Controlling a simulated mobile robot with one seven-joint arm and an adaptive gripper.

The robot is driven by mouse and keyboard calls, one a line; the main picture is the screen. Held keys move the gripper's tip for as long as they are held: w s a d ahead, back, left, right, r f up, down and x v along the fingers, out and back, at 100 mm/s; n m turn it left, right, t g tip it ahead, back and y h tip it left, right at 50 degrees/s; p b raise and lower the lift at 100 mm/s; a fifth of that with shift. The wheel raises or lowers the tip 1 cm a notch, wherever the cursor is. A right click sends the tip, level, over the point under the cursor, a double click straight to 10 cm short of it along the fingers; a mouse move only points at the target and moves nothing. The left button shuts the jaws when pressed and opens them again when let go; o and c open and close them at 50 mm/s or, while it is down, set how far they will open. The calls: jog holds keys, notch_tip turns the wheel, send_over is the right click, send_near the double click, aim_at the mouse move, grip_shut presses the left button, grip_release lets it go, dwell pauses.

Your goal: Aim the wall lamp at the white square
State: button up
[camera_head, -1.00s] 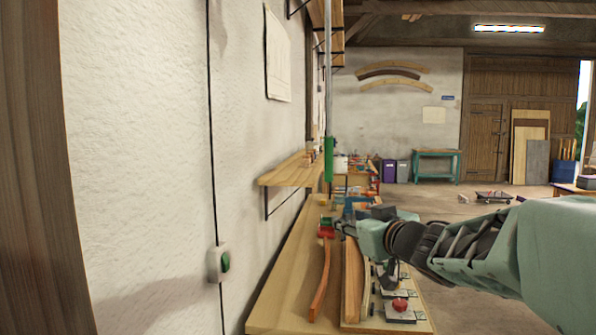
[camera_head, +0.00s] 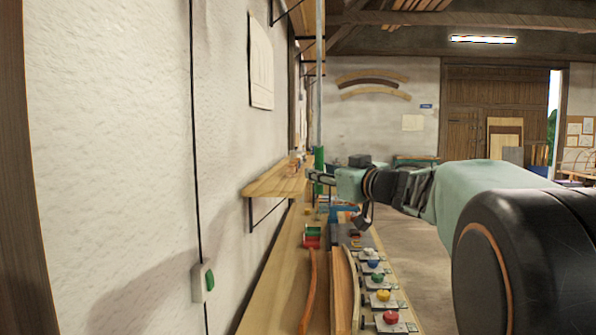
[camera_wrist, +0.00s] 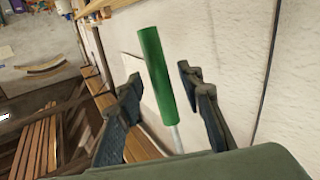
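A green cylinder (camera_head: 319,157) sits at the lower end of a thin grey rod (camera_head: 319,60) near the left wall. It also shows in the wrist view (camera_wrist: 158,80), between my fingers with gaps on both sides. My gripper (camera_head: 312,177) is open beside the cylinder, near the shelf end; it also shows in the wrist view (camera_wrist: 162,84). I cannot make out a lamp head. A pale, roughly square sheet (camera_head: 412,122) is on the far wall; I cannot tell whether it is the white square.
A wooden wall shelf (camera_head: 275,182) is close to my gripper. Below, the bench (camera_head: 283,275) holds bent laths (camera_head: 342,290) and a row of coloured buttons (camera_head: 384,296). A switch box (camera_head: 203,282) is on the left wall. Open floor (camera_head: 425,235) lies right of the bench.

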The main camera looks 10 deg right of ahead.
jog(key=shift+x, duration=0.95)
grip_shut()
